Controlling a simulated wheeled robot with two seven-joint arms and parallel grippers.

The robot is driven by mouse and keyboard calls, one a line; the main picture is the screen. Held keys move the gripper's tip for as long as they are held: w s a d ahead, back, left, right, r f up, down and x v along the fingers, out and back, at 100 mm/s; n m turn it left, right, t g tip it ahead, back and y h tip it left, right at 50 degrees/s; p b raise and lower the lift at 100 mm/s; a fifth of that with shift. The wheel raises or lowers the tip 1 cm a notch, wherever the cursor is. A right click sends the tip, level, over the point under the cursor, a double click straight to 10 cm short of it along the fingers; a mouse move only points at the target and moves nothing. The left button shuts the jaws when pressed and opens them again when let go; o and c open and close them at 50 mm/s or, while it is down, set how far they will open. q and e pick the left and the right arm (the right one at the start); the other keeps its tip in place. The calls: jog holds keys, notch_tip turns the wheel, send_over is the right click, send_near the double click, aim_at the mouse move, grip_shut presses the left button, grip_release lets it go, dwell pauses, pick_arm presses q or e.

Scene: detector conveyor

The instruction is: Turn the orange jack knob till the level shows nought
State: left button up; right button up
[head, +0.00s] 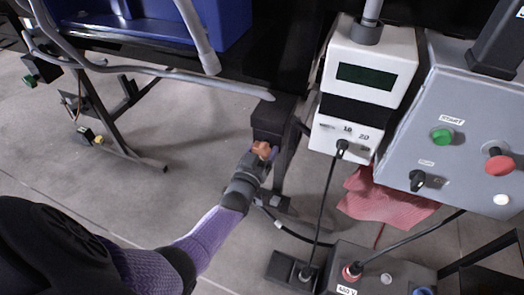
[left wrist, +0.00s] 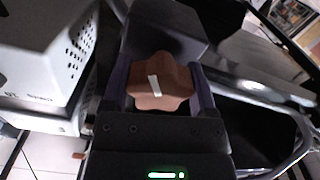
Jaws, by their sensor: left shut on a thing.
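The orange jack knob (head: 261,149) sits on a dark leg of the conveyor, low in the middle of the head view. In the left wrist view it is a lobed knob (left wrist: 172,97) with a short white mark that stands nearly upright, slightly tilted. My left gripper (head: 257,157) is shut on the knob, with one finger on each side of it in the left wrist view (left wrist: 160,90). I cannot make out a level or its reading in either view. My right gripper is not in view.
A white box with a dark green display (head: 364,84) and a grey control panel (head: 445,110) with green and red buttons stand to the right. A red cloth (head: 385,200) hangs below. Black cables run near the leg. A blue bin (head: 225,22) is above.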

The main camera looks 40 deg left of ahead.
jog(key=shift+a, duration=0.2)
pick_arm(q)
jog(key=o, duration=1.1)
jog(key=p+v, duration=0.4)
jog(key=v, duration=0.6)
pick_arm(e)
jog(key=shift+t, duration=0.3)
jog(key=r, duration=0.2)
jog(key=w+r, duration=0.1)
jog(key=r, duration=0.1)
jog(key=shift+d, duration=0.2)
pick_arm(q)
jog(key=shift+a, duration=0.1)
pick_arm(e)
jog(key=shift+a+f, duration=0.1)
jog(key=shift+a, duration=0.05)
